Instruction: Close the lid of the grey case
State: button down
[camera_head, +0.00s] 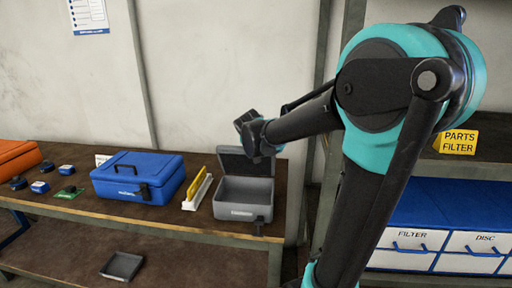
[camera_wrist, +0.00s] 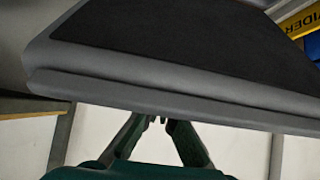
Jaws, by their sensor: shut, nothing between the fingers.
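The grey case (camera_head: 243,212) stands on the wooden bench with its lid (camera_head: 234,163) raised at the back. The lid is tilted up and the case's inside shows empty. My gripper (camera_head: 246,121) is at the upper edge of the lid, on its right half, partly hidden by my own arm. In the wrist view the lid (camera_wrist: 180,50) with its dark panel fills the upper part. My gripper's fingers (camera_wrist: 161,119) converge close to the lid's edge and are shut with nothing between them. I cannot tell whether they touch the lid.
A yellow and white divider piece (camera_head: 198,190) stands just left of the case. A closed blue case (camera_head: 135,178) is further left. An orange case (camera_head: 18,157) and small parts lie at the far left. A shelf with labelled drawers (camera_head: 440,240) stands at right. A grey tray (camera_head: 122,265) lies below.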

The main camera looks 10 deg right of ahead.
jog(key=shift+s+a+f+t+h, duration=0.1)
jog(key=shift+s+a+t+h, duration=0.1)
jog(key=shift+s+t, duration=0.35)
jog(key=shift+s+a+f+t+h, duration=0.1)
jog(key=shift+s+a+t, duration=0.05)
jog(key=shift+s+t, duration=0.4)
jog(key=shift+s+a+f+t, duration=0.15)
jog(key=shift+s+f+t, duration=0.1)
jog(key=shift+s+t, duration=0.3)
jog(key=shift+s+a+f+t, duration=0.2)
jog(key=shift+s+t, duration=0.15)
jog(key=shift+s, duration=0.3)
jog(key=shift+s+a+f, duration=0.1)
jog(key=shift+s+f, duration=0.2)
jog(key=shift+s, duration=0.25)
dwell(1.3)
